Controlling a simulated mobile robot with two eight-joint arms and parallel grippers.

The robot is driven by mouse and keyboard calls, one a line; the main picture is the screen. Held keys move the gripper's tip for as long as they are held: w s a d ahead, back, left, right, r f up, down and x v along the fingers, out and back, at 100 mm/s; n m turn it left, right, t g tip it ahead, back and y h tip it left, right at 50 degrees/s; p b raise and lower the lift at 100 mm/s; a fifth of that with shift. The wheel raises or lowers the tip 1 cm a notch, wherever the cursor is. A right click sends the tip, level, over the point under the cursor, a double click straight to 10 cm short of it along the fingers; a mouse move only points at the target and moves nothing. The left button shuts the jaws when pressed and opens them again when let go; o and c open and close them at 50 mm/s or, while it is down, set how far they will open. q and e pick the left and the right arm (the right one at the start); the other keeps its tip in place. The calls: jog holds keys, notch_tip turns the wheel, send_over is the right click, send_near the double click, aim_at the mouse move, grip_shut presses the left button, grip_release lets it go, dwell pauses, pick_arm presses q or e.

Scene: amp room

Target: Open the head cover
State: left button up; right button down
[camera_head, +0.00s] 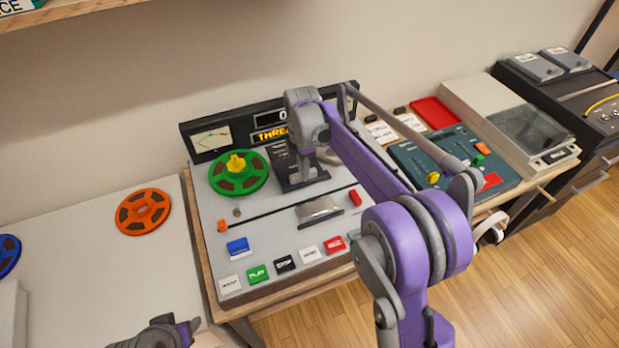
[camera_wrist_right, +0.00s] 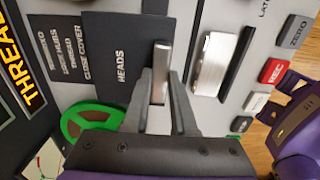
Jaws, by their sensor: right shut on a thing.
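The head cover (camera_wrist_right: 112,60) is a dark panel lettered HEADS in the right wrist view. In the head view the dark cover (camera_head: 292,182) lies on the tape machine, right of the green reel, partly hidden by my right gripper (camera_head: 304,158). A light metal handle (camera_wrist_right: 161,58) stands at the cover's edge. My right gripper (camera_wrist_right: 163,95) is shut on this handle, with its fingers on either side. Part of my left gripper (camera_head: 160,335) shows at the bottom left of the head view, away from the machine; its fingers are not clear.
The tape machine (camera_head: 230,215) has a green reel (camera_head: 239,172), a silver block (camera_head: 319,210) and coloured buttons along its front. An orange reel (camera_head: 143,212) lies on the left table. A mixer (camera_head: 455,165) and a beige turntable (camera_head: 500,115) stand at right.

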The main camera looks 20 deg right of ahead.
jog(key=shift+w, duration=0.1)
jog(key=c, duration=0.7)
grip_release()
jog(key=shift+r, duration=0.1)
notch_tip(320, 180, up, 11)
jog(key=shift+f+p, duration=0.15)
jog(key=shift+p, duration=0.25)
